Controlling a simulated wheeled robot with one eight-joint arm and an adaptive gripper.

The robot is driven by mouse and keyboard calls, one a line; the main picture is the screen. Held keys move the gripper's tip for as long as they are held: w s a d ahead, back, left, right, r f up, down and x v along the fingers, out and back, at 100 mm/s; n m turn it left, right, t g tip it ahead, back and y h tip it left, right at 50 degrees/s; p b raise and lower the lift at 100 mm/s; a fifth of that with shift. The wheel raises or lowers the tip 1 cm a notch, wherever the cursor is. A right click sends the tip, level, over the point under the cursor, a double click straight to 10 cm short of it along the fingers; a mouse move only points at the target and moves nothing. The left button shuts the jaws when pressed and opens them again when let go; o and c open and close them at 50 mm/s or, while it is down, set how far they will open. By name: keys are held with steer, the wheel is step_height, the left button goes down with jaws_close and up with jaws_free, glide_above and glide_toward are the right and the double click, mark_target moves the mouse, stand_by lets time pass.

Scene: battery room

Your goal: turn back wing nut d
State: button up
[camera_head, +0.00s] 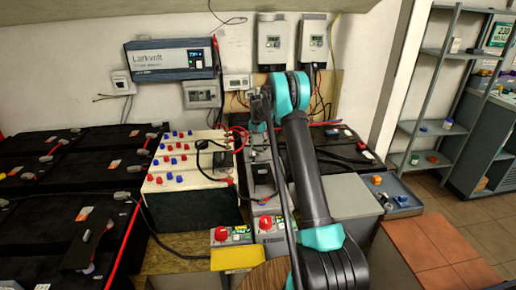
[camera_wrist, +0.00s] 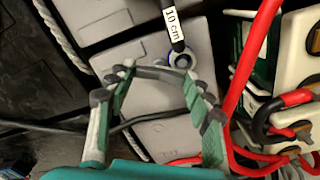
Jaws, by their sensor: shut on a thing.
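In the wrist view my gripper (camera_wrist: 160,75) has its two green and grey fingers set apart, with a dark bar-shaped piece (camera_wrist: 158,73) spanning between the tips. I cannot tell whether this piece is wing nut d. Just beyond the tips a round terminal with a blue ring (camera_wrist: 181,58) sits on a grey battery top (camera_wrist: 145,32). A black cable with a "10 cm" tag (camera_wrist: 172,25) runs to that terminal. In the head view my gripper (camera_head: 257,150) points down over the batteries right of the white terminal panel. Its tips are hard to make out there.
The white panel (camera_head: 185,160) bears red and blue terminals. A red cable (camera_wrist: 250,60) passes close right of my gripper in the wrist view. Black batteries (camera_head: 40,220) fill the left. A grey tray (camera_head: 395,183) with small coloured parts lies at right.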

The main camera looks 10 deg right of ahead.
steer(key=n, duration=0.6)
stand_by(0.6)
steer(key=o, duration=1.2)
steer(key=shift+c, duration=0.2)
step_height(320, 180, up, 12)
